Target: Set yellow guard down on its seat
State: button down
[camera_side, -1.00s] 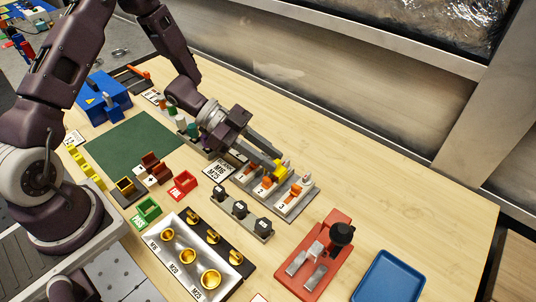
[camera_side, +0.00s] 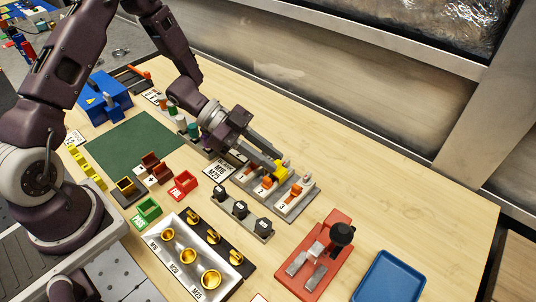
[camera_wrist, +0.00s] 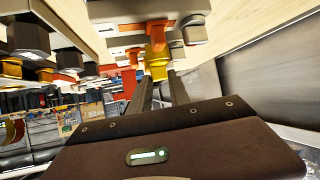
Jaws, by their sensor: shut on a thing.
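The yellow guard (camera_side: 281,173) is between the fingertips of my gripper (camera_side: 277,169), which is shut on it. The guard is at the numbered switch stations (camera_side: 268,187), near stations 1 and 2, which carry orange parts. In the wrist view the yellow guard (camera_wrist: 157,62) sits at the tips of my gripper (camera_wrist: 157,77), close to an orange part (camera_wrist: 157,32). I cannot tell whether the guard touches a station. Its seat is hidden or too small to make out.
A row of black knobs (camera_side: 240,209) stands in front of the stations. A red fixture with a black knob (camera_side: 315,262) and a blue tray (camera_side: 390,277) are to the right. The table behind the stations is clear.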

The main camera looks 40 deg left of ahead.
jog(key=shift+f, duration=0.3)
jog(key=shift+r, duration=0.15)
jog(key=shift+r, duration=0.25)
jog(key=shift+w, duration=0.15)
dwell(1.1)
jog(key=shift+f, duration=0.4)
jog(key=shift+r, duration=0.1)
